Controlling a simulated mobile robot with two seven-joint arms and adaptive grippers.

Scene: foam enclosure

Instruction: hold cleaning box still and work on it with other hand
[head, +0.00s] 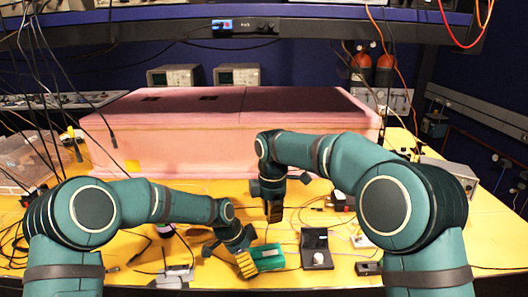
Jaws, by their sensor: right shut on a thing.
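A small green box (268,257), which I take as the cleaning box, lies on the yellow table in the lower middle of the head view. My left gripper (246,265) points down at its left end, with its yellow finger pads beside or against the box. Whether they grip it is hard to see. My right gripper (274,211) points down farther back, in front of the pink foam enclosure and apart from the green box. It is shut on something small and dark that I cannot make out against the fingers.
The large pink foam enclosure (170,125) fills the back of the table. A black stand with a white knob (317,250) is just right of the green box. Loose cables and small devices clutter the table. A clear plastic bin (25,160) is at left.

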